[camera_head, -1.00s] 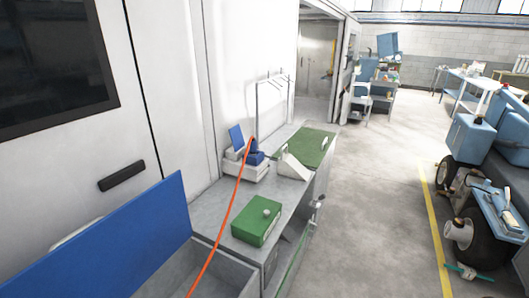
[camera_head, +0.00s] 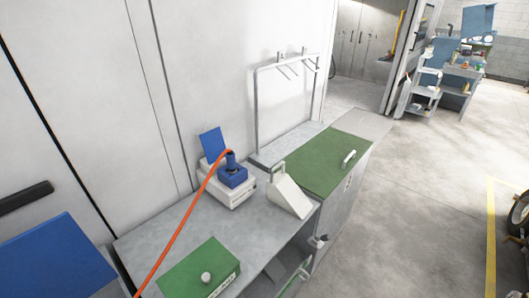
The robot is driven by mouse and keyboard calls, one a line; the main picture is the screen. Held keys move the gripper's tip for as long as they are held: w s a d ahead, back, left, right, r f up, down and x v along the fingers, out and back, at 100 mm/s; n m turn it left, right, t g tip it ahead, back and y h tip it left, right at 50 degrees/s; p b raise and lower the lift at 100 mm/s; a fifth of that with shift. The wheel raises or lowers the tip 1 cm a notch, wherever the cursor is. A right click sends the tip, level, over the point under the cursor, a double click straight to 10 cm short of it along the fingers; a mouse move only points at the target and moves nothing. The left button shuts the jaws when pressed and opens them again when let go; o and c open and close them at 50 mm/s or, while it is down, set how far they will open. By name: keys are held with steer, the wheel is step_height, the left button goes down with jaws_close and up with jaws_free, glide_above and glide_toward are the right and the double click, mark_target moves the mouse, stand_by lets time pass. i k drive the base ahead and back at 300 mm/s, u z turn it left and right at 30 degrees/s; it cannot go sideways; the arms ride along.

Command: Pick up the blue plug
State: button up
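The blue plug (camera_head: 231,160) is at the end of an orange cable (camera_head: 180,236). It stands upright in or on a blue socket block (camera_head: 232,177), and I cannot tell how deep it sits. The block is on top of a white box (camera_head: 229,193) with a raised blue lid (camera_head: 212,142). The box stands on a grey bench (camera_head: 148,245) against the white wall. The cable runs from the plug down to the lower left, out of view. My gripper is not in view.
A green box with a knob (camera_head: 205,277) is at the bench's front. A whitish wedge-shaped holder (camera_head: 288,195) stands right of the white box. Beyond are a green hatch with a handle (camera_head: 322,164) and a metal hook rack (camera_head: 256,108). The floor (camera_head: 425,205) at right is open.

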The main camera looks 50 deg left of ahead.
mark_target(231, 167)
steer(key=i, duration=0.7)
steer(key=u, duration=3.8)
steer(key=i, duration=0.5)
steer(key=z, duration=0.1)
